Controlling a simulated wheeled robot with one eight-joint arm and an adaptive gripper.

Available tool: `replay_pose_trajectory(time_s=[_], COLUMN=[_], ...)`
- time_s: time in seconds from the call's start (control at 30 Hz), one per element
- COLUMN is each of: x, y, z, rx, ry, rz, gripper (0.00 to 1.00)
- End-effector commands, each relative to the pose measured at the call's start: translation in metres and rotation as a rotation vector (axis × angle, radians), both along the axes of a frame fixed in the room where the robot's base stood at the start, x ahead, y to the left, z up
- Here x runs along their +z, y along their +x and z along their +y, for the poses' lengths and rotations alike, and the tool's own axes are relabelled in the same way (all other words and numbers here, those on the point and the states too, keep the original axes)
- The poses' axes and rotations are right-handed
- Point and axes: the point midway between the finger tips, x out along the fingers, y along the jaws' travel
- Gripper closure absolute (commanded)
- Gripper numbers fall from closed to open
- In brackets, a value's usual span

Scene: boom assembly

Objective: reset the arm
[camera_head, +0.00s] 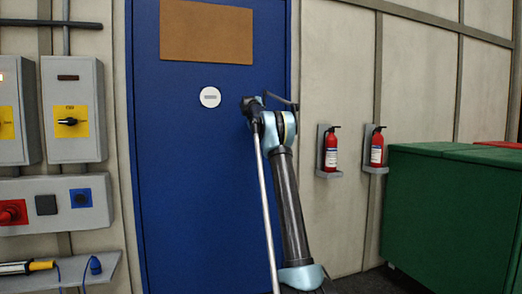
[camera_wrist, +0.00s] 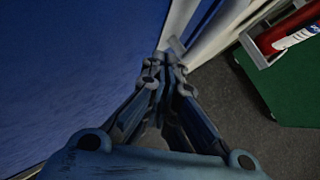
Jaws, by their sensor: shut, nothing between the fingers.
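My arm stands upright in front of the blue door (camera_head: 190,170) in the head view, bent at a blue joint near the door's right edge. My gripper (camera_wrist: 170,62) shows in the wrist view with its fingers drawn together and nothing between them. I cannot make out the fingertips clearly in the head view. In the wrist view the blue door surface (camera_wrist: 70,70) fills the left side, and the fingers look apart from it.
Two red fire extinguishers (camera_head: 331,150) (camera_head: 377,148) hang on the wall right of the door. A green container (camera_head: 450,215) stands at far right. Switch boxes (camera_head: 75,105), a control panel (camera_head: 55,203) and a shelf (camera_head: 60,275) are at left. Dark floor shows in the wrist view (camera_wrist: 225,95).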

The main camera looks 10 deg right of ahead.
Motion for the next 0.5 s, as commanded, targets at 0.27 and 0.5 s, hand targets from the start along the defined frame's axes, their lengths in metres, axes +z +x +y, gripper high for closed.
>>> replay_pose_trajectory(time_s=[0.27,0.5], x=[0.008,0.010], y=[-0.043,-0.114], z=[0.000,-0.002], rx=[-0.111,-0.307], ry=[0.106,0.279], rz=[-0.028,-0.074], gripper=[1.00,1.00])
